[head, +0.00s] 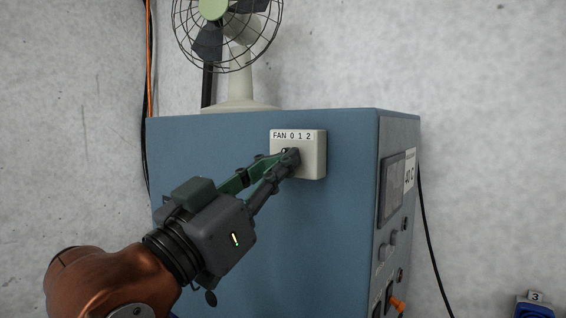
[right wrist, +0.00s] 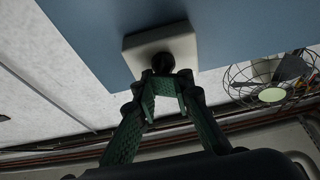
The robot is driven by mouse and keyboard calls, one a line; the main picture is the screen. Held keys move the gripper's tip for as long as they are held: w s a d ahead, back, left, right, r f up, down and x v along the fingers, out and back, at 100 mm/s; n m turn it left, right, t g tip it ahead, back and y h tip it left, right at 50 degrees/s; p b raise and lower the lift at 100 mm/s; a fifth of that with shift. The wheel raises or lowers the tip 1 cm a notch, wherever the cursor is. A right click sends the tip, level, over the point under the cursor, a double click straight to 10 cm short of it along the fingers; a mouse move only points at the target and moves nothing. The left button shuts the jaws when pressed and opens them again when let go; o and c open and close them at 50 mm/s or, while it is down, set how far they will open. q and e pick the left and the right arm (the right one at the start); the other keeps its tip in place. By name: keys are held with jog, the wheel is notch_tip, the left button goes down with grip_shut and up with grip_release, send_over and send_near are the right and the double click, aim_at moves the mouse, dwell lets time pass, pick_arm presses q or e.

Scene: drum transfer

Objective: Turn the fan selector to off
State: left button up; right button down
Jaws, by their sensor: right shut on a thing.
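The fan selector is a cream box (head: 313,165) labelled "FAN 0 1 2" on the blue cabinet's front face, near its top edge. My right gripper (head: 287,157) reaches it from the lower left, its fingers shut on the selector's dark knob. In the right wrist view the fingertips (right wrist: 165,84) close around the dark round knob (right wrist: 163,63) on the cream box (right wrist: 185,46). The fingers hide most of the knob in the head view, so I cannot tell which number it points at. My left gripper is not in view.
A caged desk fan (head: 240,85) stands on top of the blue cabinet (head: 330,240); it also shows in the right wrist view (right wrist: 272,94). The cabinet's right side carries a display (head: 391,188), knobs and an orange switch (head: 398,304). A blue thing marked 3 (head: 535,309) is at the lower right.

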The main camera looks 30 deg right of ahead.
jog(key=shift+w, duration=0.2)
dwell(0.5)
jog(key=c, duration=2.3)
grip_release()
jog(key=shift+o, duration=1.4)
jog(key=shift+w+a, duration=0.15)
jog(key=shift+w, duration=0.15)
jog(key=shift+w, duration=0.1)
jog(key=shift+f, duration=0.1)
jog(key=w+b+v, duration=0.1)
jog(key=b+v, duration=0.1)
jog(key=v, duration=0.7)
jog(key=shift+a+r, duration=0.2)
jog(key=shift+b, duration=0.3)
